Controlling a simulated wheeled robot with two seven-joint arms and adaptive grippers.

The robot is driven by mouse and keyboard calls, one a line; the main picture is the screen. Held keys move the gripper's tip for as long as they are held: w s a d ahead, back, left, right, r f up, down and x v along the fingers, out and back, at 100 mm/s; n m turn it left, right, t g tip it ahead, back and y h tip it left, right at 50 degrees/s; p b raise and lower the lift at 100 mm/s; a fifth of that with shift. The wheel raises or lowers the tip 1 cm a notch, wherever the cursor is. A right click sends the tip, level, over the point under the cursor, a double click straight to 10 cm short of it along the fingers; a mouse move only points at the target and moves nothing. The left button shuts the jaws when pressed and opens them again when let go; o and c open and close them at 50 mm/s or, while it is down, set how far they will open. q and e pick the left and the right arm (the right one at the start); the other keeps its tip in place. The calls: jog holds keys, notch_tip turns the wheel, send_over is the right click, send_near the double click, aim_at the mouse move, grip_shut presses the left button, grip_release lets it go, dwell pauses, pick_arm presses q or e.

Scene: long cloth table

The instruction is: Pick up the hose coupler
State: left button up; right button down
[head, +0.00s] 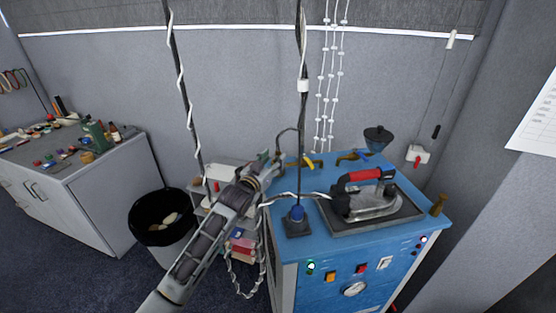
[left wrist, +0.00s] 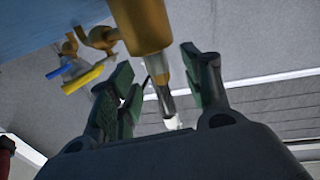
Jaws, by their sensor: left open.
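The brass hose coupler (left wrist: 146,25), a cylinder with a narrower end and a thin grey stem, shows large in the left wrist view. My left gripper (left wrist: 158,82) is open around its narrow end and stem, with a dark green-padded finger on each side. I see no clear contact with either finger. In the head view my left gripper (head: 277,163) is at the back left corner of the blue ironing station. There the coupler is too small and covered to tell apart from the gripper. My right gripper is not in view.
The blue ironing station (head: 391,237) carries an iron (head: 367,199) on a dark pad and brass valves (head: 352,156) at its back. A black bin (head: 160,211) and a grey cabinet (head: 85,195) stand to the left.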

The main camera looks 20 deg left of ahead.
aim_at(276, 157)
pick_arm(q)
jog(key=shift+w+d+p, duration=0.2)
jog(key=shift+w+d, duration=0.05)
jog(key=shift+w, duration=0.7)
jog(key=shift+w+d+p, duration=0.2)
jog(key=shift+w, duration=0.75)
grip_shut()
